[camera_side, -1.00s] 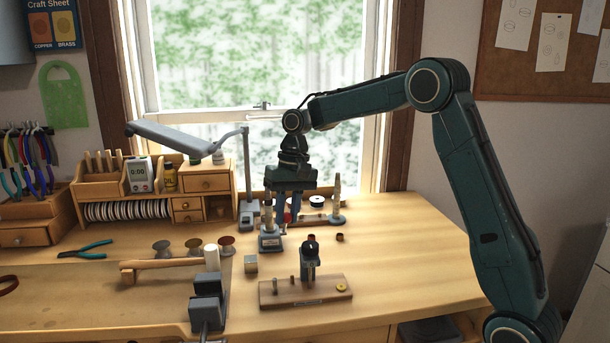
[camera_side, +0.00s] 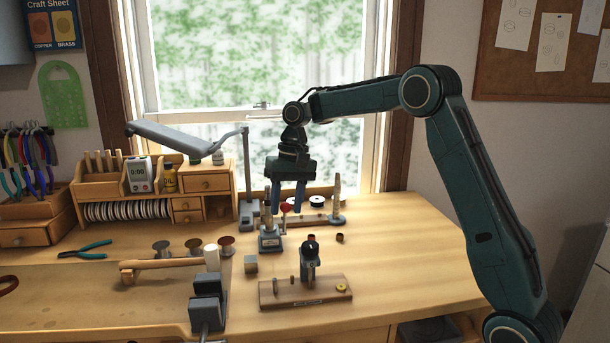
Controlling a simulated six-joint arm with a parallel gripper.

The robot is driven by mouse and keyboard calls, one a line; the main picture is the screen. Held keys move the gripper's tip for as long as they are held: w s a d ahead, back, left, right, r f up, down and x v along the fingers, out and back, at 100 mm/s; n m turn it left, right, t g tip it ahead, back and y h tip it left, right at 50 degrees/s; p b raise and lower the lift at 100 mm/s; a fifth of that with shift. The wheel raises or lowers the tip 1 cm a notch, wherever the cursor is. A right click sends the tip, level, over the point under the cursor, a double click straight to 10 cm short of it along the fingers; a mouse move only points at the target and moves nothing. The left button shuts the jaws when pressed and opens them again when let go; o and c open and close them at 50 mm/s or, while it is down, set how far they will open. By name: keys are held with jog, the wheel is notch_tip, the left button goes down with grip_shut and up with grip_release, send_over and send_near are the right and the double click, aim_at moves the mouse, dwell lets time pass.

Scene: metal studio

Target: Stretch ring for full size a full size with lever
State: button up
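The ring stretcher (camera_side: 269,241) stands on the bench as a small grey base with an upright pale tapered post. A red-tipped lever (camera_side: 285,208) shows at its right side. My gripper (camera_side: 288,208) points down just above and around the lever's tip. Its two blue fingers are apart and the red tip shows between them; I see nothing held. A small brown ring-like piece (camera_side: 340,237) lies on the bench to the right. Whether a ring sits on the stretcher's post is too small to tell.
A wooden board (camera_side: 325,299) with a dark upright tool stands in front. A pale tapered mandrel (camera_side: 337,197) stands at right behind. The bench's right side is clear.

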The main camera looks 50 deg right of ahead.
jog(key=shift+s+a, duration=0.1)
jog(key=shift+a, duration=0.15)
jog(key=shift+s+a+f, duration=0.25)
jog(key=shift+s+a, duration=0.15)
jog(key=shift+s+a+f+t+h, duration=0.35)
jog(key=shift+s+a+f, duration=0.2)
jog(key=shift+f, duration=0.3)
jog(key=shift+s+a+f+t+h, duration=0.3)
jog(key=shift+s+a+f, duration=0.2)
jog(key=shift+f, duration=0.4)
jog(key=shift+s+a+f+t+h, duration=0.35)
jog(key=shift+s+a+f, duration=0.2)
jog(key=shift+f, duration=0.3)
jog(key=shift+s+a+f+n+t+h, duration=0.2)
jog(key=shift+f+t+h, duration=0.3)
jog(key=shift+f, duration=0.3)
jog(key=shift+s+a+f+n+t+h, duration=0.15)
jog(key=shift+f+t+h, duration=0.35)
jog(key=shift+f, duration=0.25)
jog(key=v, duration=1.4)
jog(key=shift+r, duration=0.1)
jog(key=w+a+r+m+g+h, duration=0.2)
jog(key=w+a+m, duration=0.2)
jog(key=m, duration=0.1)
jog(key=shift+a+r+g, duration=0.2)
jog(key=shift+r+g, duration=0.05)
jog(key=shift+g, duration=0.15)
